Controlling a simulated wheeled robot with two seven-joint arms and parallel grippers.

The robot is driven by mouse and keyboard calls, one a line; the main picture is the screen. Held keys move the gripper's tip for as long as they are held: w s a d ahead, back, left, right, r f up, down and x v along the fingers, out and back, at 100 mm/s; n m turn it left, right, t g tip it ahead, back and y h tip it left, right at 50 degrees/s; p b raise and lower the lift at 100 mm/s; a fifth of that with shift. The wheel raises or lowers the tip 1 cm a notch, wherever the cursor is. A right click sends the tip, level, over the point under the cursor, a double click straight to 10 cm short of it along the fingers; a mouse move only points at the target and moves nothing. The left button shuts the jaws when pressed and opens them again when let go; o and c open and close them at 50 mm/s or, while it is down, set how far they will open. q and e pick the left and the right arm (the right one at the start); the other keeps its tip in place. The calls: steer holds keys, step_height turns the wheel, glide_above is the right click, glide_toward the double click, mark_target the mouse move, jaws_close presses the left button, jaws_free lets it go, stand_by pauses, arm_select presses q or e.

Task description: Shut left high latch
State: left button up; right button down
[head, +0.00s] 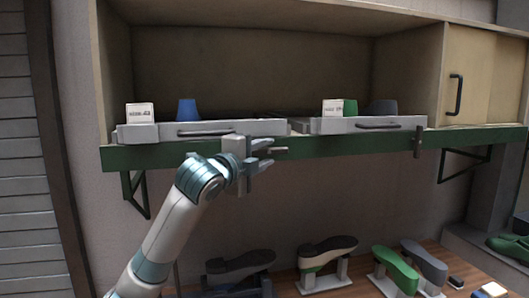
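A wide shelf unit with a green front rail (340,145) carries two grey drawers, the left drawer (265,128) and the right drawer (395,123). My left gripper (264,154) is at the rail, below the right end of the left drawer. Its fingers are apart, one above the other. A small dark bar, seemingly the left latch (280,151), lies roughly level and shows between and past the fingertips. The gripper hides its other end, and I cannot tell whether the fingers touch it. The right latch (417,141) stands upright at the right drawer's end.
A blue cup (187,110) and a white label block (140,112) are at the left drawer. A sliding door (485,75) closes the shelf's right part. Below, a wooden bench holds several shoe lasts, including a green one (396,268). Brackets (137,193) hang under the rail.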

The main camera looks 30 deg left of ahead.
arm_select(q)
jaws_close()
arm_select(e)
steer(key=shift+d, duration=0.1)
arm_select(q)
steer(key=shift+f, duration=0.1)
arm_select(e)
steer(key=shift+f, duration=0.1)
